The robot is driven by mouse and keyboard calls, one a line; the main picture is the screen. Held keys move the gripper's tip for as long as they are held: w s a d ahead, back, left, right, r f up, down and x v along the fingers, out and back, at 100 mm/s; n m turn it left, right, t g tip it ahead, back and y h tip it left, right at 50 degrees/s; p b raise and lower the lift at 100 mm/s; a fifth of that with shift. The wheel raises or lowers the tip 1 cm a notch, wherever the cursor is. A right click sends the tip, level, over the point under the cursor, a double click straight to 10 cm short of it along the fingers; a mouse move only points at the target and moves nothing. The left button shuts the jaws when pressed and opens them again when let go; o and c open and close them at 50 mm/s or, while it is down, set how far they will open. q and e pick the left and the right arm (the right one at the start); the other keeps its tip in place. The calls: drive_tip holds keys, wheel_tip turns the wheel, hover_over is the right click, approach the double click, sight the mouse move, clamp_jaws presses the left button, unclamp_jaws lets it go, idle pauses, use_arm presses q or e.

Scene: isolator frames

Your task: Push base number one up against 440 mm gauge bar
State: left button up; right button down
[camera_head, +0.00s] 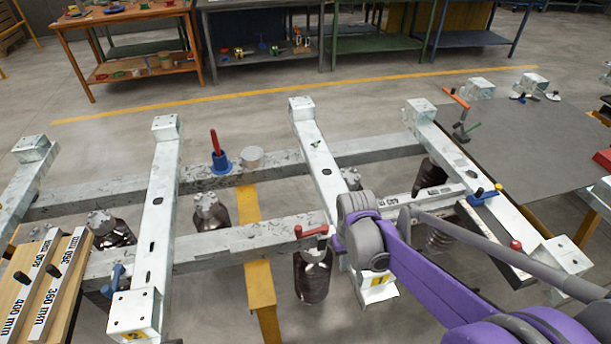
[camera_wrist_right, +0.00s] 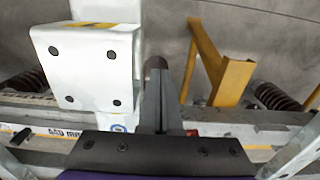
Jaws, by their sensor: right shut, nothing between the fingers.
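Base number one is the white cross beam (camera_head: 322,172) in the middle of the head view; its front end has a yellow label (camera_head: 379,281). In the right wrist view its white end block (camera_wrist_right: 92,75) fills the upper left. The 440 mm gauge bar (camera_head: 398,199) lies along the front rail, to the right of base number one, and shows in the wrist view (camera_wrist_right: 40,132). My right gripper (camera_wrist_right: 158,85) is shut and empty, beside the block on the side away from the bar. Contact cannot be told. My wrist hides the bar's near end in the head view. My left gripper is out of view.
Another white beam (camera_head: 482,200) stands at the bar's far end. A red-handled clamp (camera_head: 312,232) sits on the front rail (camera_head: 235,238) left of base number one. Other gauge bars (camera_head: 50,285) lie at lower left. A grey table (camera_head: 530,140) is at right.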

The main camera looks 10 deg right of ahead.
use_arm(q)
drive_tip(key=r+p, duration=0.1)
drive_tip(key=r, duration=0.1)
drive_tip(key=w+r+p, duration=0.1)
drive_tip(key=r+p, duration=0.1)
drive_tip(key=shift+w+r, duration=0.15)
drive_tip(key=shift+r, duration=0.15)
use_arm(e)
wheel_tip(320, 180, up, 6)
drive_tip(key=shift+r, duration=0.1)
drive_tip(key=s+a+r+t, duration=0.2)
drive_tip(key=s+t, duration=0.3)
drive_tip(key=s, duration=0.9)
drive_tip(key=shift+s+r, duration=0.15)
drive_tip(key=shift+r, duration=0.2)
